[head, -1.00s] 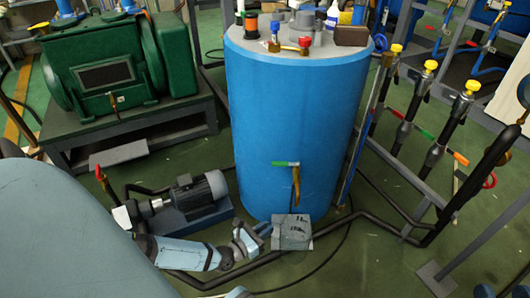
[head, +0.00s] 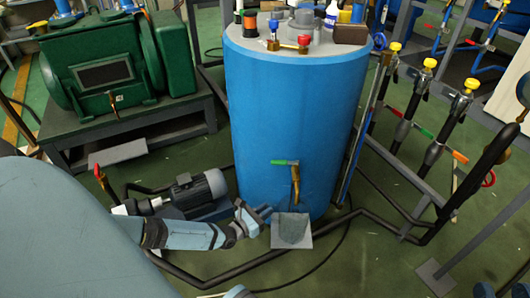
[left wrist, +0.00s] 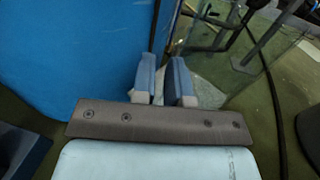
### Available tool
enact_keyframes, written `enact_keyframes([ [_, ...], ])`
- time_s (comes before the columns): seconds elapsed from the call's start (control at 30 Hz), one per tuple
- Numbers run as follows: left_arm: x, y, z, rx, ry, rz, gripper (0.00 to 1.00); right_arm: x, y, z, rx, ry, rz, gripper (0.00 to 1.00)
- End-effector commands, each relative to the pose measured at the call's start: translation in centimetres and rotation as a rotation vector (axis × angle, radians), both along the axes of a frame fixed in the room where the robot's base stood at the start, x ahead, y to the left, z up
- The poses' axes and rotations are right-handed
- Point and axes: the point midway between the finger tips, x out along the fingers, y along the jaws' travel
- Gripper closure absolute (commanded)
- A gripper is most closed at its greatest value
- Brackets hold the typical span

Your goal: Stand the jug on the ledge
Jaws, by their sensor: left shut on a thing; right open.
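The jug (head: 293,228) is a dark, see-through vessel in front of the blue tank, under its tap. It is seen over a small pale square plate, the ledge (head: 292,254). I cannot tell whether its base touches the plate. My left gripper (head: 266,219) reaches in from the left and is shut on the jug at its left side. In the left wrist view the two blue-grey fingers (left wrist: 163,88) are close together, with the pale plate (left wrist: 207,94) showing beyond them. The grip point itself is hard to make out.
The blue tank (head: 290,130) stands directly behind, with a green-handled tap (head: 294,172) above the jug. A motor pump (head: 197,190) sits behind my left arm. Dark pipes (head: 385,228) run along the floor to the right.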

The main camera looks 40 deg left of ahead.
Motion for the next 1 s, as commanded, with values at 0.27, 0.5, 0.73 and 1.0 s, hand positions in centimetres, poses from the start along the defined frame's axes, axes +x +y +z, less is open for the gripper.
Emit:
enact_keyframes([
  [0.27, 0.20, 0.14, 0.01, 0.000, -0.001, 0.000, 1.00, -0.06, -0.02, 0.30, 0.002, -0.006, 0.001, 0.57],
  [0.5, 0.19, 0.13, -0.01, 0.000, -0.001, 0.000, 1.00, -0.12, -0.04, 0.45, 0.002, -0.009, 0.001, 0.57],
  [0.73, 0.20, 0.11, -0.28, 0.000, -0.001, 0.000, 1.00, -0.13, -0.07, 0.37, -0.002, -0.009, 0.003, 0.57],
  [1.0, 0.21, 0.10, -0.67, 0.000, -0.002, 0.000, 1.00, -0.03, -0.06, 0.15, -0.004, -0.005, 0.002, 0.57],
])
